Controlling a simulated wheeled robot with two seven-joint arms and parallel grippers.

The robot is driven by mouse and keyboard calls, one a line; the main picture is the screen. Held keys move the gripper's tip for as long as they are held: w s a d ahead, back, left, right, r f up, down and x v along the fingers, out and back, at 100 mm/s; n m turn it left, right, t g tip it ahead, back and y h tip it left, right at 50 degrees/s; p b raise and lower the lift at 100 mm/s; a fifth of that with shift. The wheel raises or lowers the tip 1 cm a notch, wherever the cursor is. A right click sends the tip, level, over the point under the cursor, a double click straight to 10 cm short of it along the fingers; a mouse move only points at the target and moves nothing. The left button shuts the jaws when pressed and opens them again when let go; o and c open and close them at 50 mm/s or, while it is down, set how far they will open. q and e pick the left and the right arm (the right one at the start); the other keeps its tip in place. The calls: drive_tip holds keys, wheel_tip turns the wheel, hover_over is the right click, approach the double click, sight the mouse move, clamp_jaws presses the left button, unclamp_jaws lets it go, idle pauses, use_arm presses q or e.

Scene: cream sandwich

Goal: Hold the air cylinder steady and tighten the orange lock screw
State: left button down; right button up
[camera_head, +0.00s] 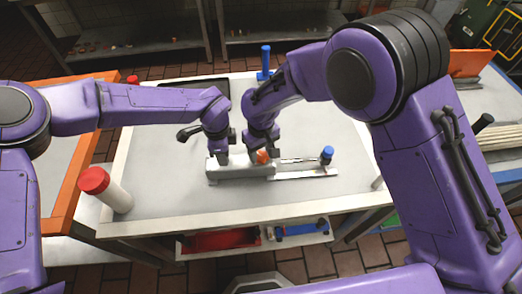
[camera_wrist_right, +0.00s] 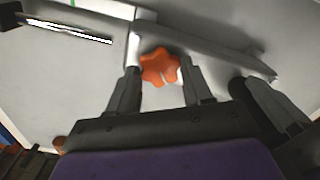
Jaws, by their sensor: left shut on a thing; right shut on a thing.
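The air cylinder (camera_head: 238,172) is a pale grey block lying on the white worktable, with thin rods reaching to the right. The orange lock screw (camera_head: 262,157) sits on it near its right end. In the right wrist view the star-shaped orange lock screw (camera_wrist_right: 160,67) lies between my right gripper's (camera_wrist_right: 157,82) two fingers. In the head view my right gripper (camera_head: 257,153) points down at the screw and partly hides it. My left gripper (camera_head: 220,156) is shut on the cylinder, left of the screw; its fingertips are partly hidden.
A blue-capped part (camera_head: 327,155) stands at the right end of the rods. A white bottle with a red cap (camera_head: 106,189) stands at the table's left front. A blue upright part (camera_head: 266,60) stands at the back. Bare table (camera_head: 165,190) lies left of the cylinder.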

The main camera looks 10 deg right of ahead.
sight(261, 155)
drive_tip(key=shift+w+r+m, duration=0.1)
drive_tip(key=shift+w+m, duration=0.05)
drive_tip(key=shift+m, duration=0.25)
drive_tip(key=o, duration=1)
drive_tip(key=shift+o, duration=0.2)
drive_tip(key=shift+r, duration=0.1)
wheel_tip(261, 155, up, 12)
